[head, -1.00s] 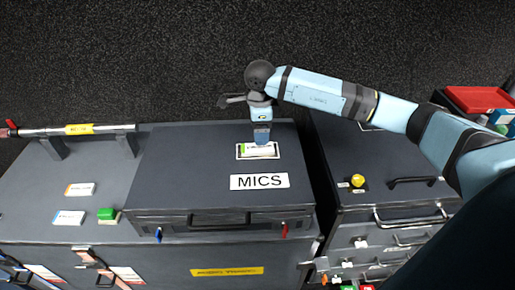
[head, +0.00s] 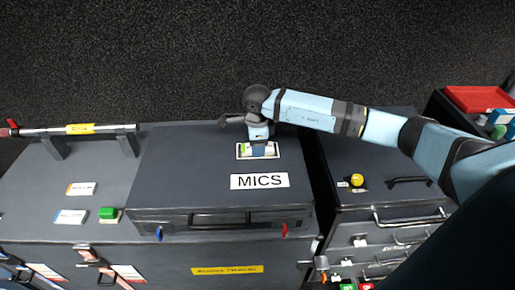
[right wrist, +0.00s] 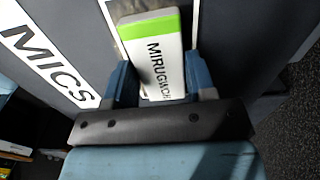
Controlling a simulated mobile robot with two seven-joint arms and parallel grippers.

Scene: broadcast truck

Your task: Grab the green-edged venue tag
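The venue tag (right wrist: 152,28) is a white block with a bright green edge and the black letters "MIRUGWCH" in the right wrist view. It lies in a white-bordered holder (head: 240,153) on the dark case lid, just behind the MICS label (head: 260,181). My right gripper (head: 258,148) points down over it and hides part of it in the head view. In the right wrist view its two blue fingers (right wrist: 160,70) stand apart on either side of the tag, with the tag between them; a firm grip does not show. My left gripper is not in view.
Two small tags (head: 81,189) and a green block (head: 108,213) lie on the case top at left. A rail with a yellow label (head: 80,129) is behind them. A drawer unit with a yellow knob (head: 357,180) and a red tray (head: 480,98) are at right.

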